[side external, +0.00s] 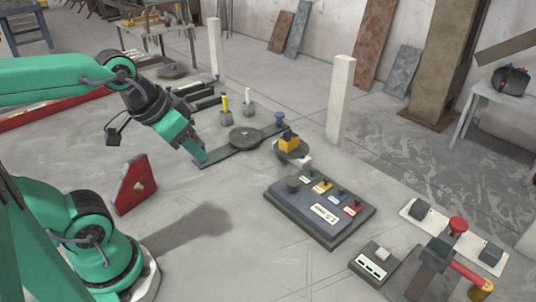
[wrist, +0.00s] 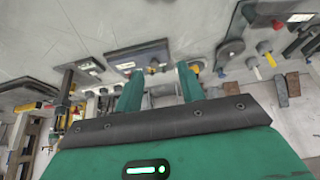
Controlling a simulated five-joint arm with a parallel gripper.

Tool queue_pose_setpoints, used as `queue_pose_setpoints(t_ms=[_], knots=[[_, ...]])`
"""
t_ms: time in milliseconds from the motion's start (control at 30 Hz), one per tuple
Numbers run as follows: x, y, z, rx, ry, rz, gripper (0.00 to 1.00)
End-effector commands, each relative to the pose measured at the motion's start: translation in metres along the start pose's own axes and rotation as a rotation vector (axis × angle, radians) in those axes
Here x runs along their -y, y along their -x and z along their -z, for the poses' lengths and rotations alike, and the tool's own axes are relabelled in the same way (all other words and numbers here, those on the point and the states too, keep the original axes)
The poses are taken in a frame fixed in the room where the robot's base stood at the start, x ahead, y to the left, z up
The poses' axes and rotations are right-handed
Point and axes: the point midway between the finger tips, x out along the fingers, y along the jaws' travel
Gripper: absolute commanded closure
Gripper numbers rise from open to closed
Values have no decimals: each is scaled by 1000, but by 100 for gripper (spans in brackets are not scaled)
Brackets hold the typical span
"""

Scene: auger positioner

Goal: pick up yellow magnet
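A yellow block (side external: 289,143) sits on a small dark round disc (side external: 291,154) near the middle of the side view; I take it for the yellow magnet. A blue knob (side external: 281,118) shows just behind it. My gripper (side external: 199,155) is left of the block and apart from it, above the floor near a flat green bar (side external: 215,158). In the wrist view my gripper (wrist: 159,88) has its two green fingers spread, with nothing held between them. A bit of yellow (wrist: 197,67) shows beside the right finger, partly hidden; it seems to be the block.
A control panel (side external: 318,212) with coloured labels and knobs lies right of the block. A white post (side external: 340,100) stands behind. A red plate (side external: 134,184) stands near my arm. Yellow- and white-topped holders (side external: 225,108) stand farther back. The floor (side external: 225,240) in front is clear.

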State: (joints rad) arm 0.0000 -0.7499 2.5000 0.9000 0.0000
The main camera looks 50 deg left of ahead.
Motion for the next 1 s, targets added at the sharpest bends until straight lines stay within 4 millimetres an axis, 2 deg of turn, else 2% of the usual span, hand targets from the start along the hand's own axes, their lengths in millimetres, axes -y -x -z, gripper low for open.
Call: queue_pose_setpoints(t_ms=[33,100,400,567,767,1000], knots=[[0,0,0,0,0,0,51],[0,0,0,0,0,0,38],[0,0,1,0,0,0,38],[1,1,7,8,1,2,38],[3,3,32,37,3,6,38],[9,-1,78,89,7,13,38]])
